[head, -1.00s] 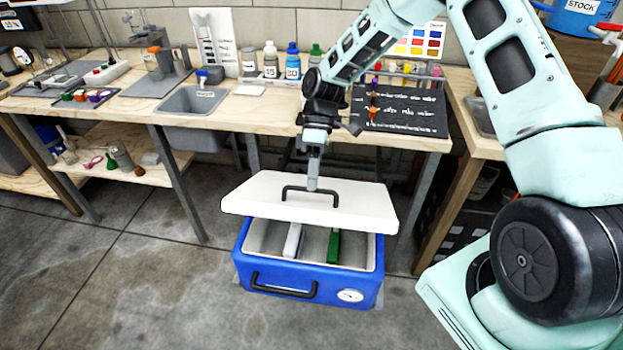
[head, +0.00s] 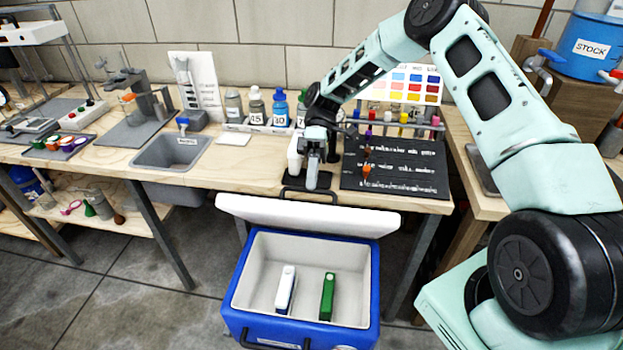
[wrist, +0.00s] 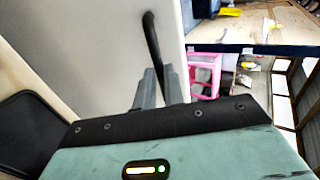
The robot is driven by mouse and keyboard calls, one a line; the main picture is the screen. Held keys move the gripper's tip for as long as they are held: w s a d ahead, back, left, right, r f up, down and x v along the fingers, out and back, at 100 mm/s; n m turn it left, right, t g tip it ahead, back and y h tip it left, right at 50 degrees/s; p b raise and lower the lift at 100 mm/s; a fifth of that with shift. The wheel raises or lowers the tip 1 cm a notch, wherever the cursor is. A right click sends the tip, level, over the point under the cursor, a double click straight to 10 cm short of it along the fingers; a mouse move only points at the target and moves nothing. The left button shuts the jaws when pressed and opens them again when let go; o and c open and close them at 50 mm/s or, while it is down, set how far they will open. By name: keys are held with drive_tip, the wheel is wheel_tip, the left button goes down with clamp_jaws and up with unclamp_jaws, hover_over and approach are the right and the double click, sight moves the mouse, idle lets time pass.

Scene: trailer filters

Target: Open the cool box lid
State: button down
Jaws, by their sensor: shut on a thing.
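The blue cool box (head: 243,287) stands on the floor in front of the bench, its white inside open to view. Its white lid (head: 300,216) is raised and tilted up at the back edge, towards the bench. My gripper (head: 312,180) is at the black lid handle (head: 290,191) and is shut on it. In the wrist view the fingers (wrist: 160,88) close around the handle (wrist: 152,40), beside the lid's white face (wrist: 95,50). Inside the box are a white item (head: 286,289) and a green item (head: 327,297), standing apart.
The wooden bench (head: 225,165) is right behind the lid. It holds a grey sink tray (head: 172,152), several bottles (head: 280,108) and a black mat (head: 395,165) near my gripper. Bare floor (head: 120,275) lies left of the box.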

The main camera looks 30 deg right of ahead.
drive_tip(key=shift+s+a+r, duration=0.1)
drive_tip(key=shift+a+r, duration=0.05)
drive_tip(key=shift+r, duration=0.1)
idle(0.8)
drive_tip(key=c, duration=1.5)
unclamp_jaws()
drive_tip(key=shift+f, duration=0.1)
drive_tip(key=p+v, duration=0.5)
drive_tip(key=v, duration=1.2)
drive_tip(key=shift+p, duration=0.4)
drive_tip(key=shift+w+p, duration=0.25)
drive_tip(key=shift+p, duration=0.45)
